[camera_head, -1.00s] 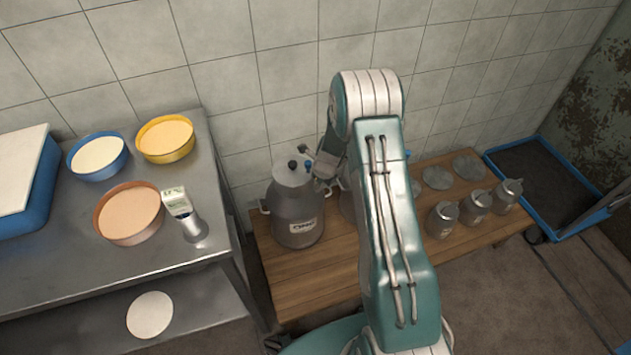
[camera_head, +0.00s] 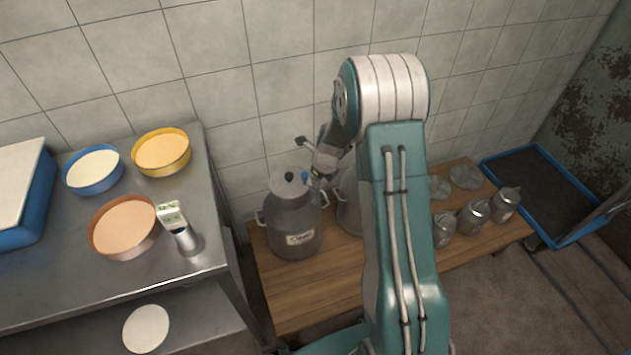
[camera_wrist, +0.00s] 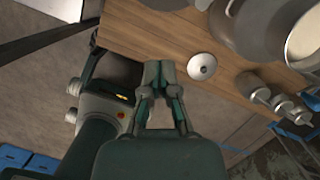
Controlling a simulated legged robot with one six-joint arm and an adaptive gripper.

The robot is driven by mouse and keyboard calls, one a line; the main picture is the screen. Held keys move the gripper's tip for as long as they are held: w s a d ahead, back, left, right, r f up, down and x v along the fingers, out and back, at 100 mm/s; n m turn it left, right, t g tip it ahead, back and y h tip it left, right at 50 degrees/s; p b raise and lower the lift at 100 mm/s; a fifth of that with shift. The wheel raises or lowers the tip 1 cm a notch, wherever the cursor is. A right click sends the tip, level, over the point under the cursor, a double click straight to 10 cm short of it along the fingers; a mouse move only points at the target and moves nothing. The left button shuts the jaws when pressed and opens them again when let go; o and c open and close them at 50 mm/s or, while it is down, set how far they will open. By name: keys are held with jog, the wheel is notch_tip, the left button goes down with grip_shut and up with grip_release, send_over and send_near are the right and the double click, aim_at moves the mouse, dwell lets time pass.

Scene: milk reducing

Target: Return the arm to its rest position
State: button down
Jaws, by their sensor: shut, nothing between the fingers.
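My arm is raised and bent in the middle of the head view. Its upper part rises in front of the wooden bench (camera_head: 300,290). My gripper (camera_wrist: 158,72) shows in the wrist view with its fingers together and nothing between them. In that view it appears near the edge of the wooden bench (camera_wrist: 175,45), apart from the things on it. In the head view the wrist links show left of the elbow, above a large milk can (camera_head: 293,222); I cannot make out the fingertips there.
A second large can (camera_head: 348,205) stands partly behind my arm. Small cans (camera_head: 473,217) and round lids (camera_head: 465,177) sit on the bench's right. A metal table (camera_head: 60,285) at left holds bowls (camera_head: 123,228) and a handheld meter (camera_head: 180,225). A blue-rimmed tray (camera_head: 555,190) lies far right.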

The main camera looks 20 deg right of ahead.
jog(key=s+a+r+n+t, duration=0.1)
jog(key=s+a+r+n, duration=0.1)
jog(key=s+r+n, duration=0.4)
jog(key=s+a+r+n, duration=0.1)
jog(key=r+n, duration=0.3)
jog(key=r, duration=0.5)
jog(key=s+a+r+n+t, duration=0.1)
jog(key=s+a+r+n, duration=0.1)
jog(key=s+r+n, duration=0.4)
jog(key=s+a+r+n, duration=0.1)
jog(key=s+r+n, duration=0.3)
jog(key=s+n, duration=0.3)
jog(key=s+a+r+n+t+h, duration=0.1)
jog(key=s+r+n, duration=0.4)
jog(key=s+n, duration=0.2)
jog(key=shift+s+r, duration=0.2)
jog(key=shift+s, duration=1.1)
